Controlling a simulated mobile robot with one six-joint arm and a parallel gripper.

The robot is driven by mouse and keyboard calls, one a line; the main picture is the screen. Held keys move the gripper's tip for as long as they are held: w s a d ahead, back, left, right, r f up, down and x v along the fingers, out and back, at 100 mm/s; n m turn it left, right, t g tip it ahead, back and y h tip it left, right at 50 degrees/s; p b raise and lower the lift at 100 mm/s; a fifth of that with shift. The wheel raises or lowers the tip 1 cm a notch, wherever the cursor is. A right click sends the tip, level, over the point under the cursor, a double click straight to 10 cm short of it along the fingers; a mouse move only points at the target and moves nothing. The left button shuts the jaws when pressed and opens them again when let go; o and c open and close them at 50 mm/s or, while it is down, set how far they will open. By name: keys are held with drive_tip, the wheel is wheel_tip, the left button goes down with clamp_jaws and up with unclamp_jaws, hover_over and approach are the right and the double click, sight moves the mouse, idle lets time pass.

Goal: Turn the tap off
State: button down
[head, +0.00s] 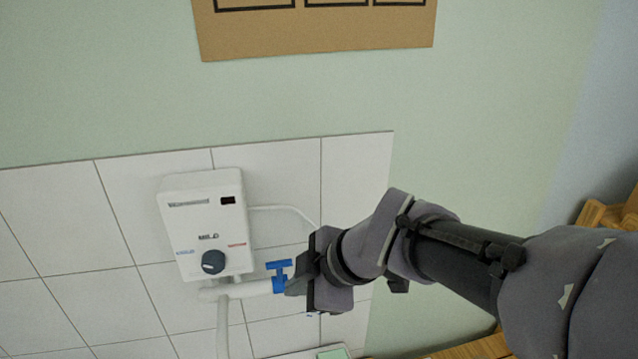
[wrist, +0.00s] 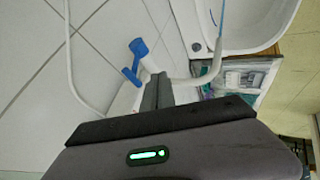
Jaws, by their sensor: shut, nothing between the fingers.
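The tap has a blue T-shaped handle (head: 279,266) on a white pipe (head: 247,289) below a white wall heater (head: 203,222). The blue handle also shows in the wrist view (wrist: 136,62), just past and left of my fingertips. My gripper (head: 290,287) is shut and empty, coming in from the right. Its tips are close beside the blue tap body in the head view. In the wrist view my gripper (wrist: 157,84) lies near the pipe; I cannot tell whether it touches the tap. The fingers hide part of the pipe there.
The heater has a dark round knob (head: 213,262) and hangs on white wall tiles (head: 50,220). A thin white hose runs right from it. In the wrist view a white sink (wrist: 250,22) lies beyond the tap. A brown board (head: 315,30) hangs higher up.

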sight(280, 276)
drive_tip(key=w, duration=0.1)
drive_tip(key=w+a, duration=0.1)
drive_tip(key=w, duration=0.1)
drive_tip(key=w+a+f+p, duration=0.1)
drive_tip(key=shift+w+a+f, duration=0.1)
drive_tip(key=shift+w, duration=0.25)
drive_tip(key=w+g+p, duration=0.1)
drive_tip(key=p, duration=0.2)
drive_tip(key=w+r+g+p, duration=0.1)
drive_tip(key=p, duration=0.2)
drive_tip(key=w+a+r+g+p, duration=0.1)
drive_tip(key=p, duration=0.2)
drive_tip(key=shift+w+r+m+h, duration=0.2)
drive_tip(key=shift+w+m+h, duration=0.1)
drive_tip(key=shift+h, duration=0.1)
drive_tip(key=shift+w+f+g+p, duration=0.2)
drive_tip(key=shift+f+g+p, duration=0.1)
drive_tip(key=shift+f+p, duration=0.1)
